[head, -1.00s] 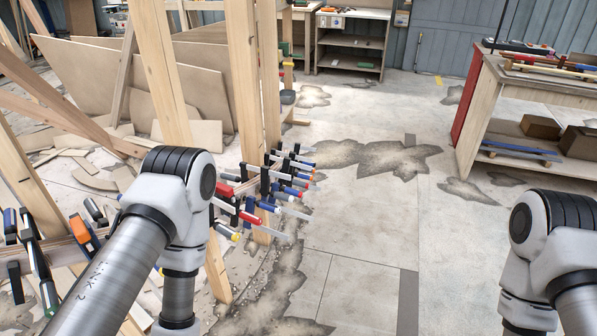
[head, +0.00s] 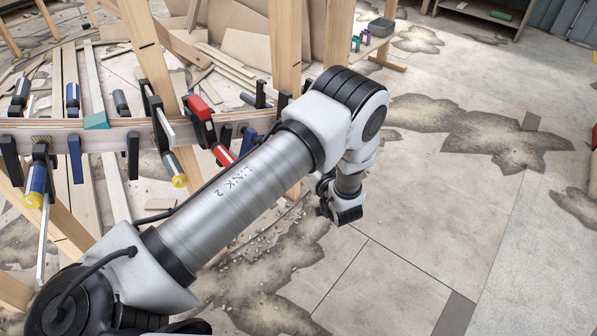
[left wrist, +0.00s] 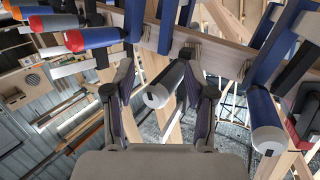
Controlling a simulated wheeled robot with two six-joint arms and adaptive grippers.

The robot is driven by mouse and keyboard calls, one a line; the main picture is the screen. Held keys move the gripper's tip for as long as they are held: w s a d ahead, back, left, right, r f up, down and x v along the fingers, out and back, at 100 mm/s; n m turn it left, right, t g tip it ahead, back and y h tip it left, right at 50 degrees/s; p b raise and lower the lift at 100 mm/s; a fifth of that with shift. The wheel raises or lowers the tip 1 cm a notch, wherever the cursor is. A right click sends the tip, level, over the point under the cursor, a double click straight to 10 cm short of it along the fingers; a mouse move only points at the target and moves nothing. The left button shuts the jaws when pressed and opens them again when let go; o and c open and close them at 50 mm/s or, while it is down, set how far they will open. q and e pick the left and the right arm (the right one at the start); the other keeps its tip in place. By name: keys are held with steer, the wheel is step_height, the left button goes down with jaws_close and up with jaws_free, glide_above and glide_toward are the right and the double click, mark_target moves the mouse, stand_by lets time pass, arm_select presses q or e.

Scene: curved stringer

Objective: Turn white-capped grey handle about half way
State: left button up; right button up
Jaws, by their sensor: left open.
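The grey handle with a white cap (left wrist: 166,85) shows in the middle of the left wrist view, its capped end toward the camera. My left gripper (left wrist: 158,75) is open, with one finger on each side of the handle; I cannot tell whether either finger touches it. I cannot make out the white-capped handle in the head view. My right gripper is out of view.
A curved wooden stringer (head: 95,136) carries several clamps, including a red one (head: 199,108) and a blue, yellow-capped handle (head: 36,185). In the left wrist view a blue handle with a white cap (left wrist: 265,122) hangs close right of my gripper. Wooden posts (head: 285,45) stand behind.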

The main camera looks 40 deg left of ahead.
arm_select(q)
steer(key=w+a+n+g+y+b, duration=0.1)
steer(key=n+g+b, duration=0.1)
steer(key=a+r+n+g+y+b, duration=0.1)
steer(key=a+n+g+y+b, duration=0.1)
steer(key=n, duration=0.1)
steer(key=w+a+r+n+g+y+b, duration=0.1)
steer(key=n+y, duration=0.1)
steer(key=shift+w+a+r+n+g+b, duration=0.15)
steer(key=shift+w+a+n+g+b, duration=0.15)
steer(key=shift+a+g+b, duration=0.1)
steer(key=shift+w+a, duration=0.1)
steer(key=shift+a, duration=0.35)
steer(key=shift+r, duration=0.1)
jaws_close()
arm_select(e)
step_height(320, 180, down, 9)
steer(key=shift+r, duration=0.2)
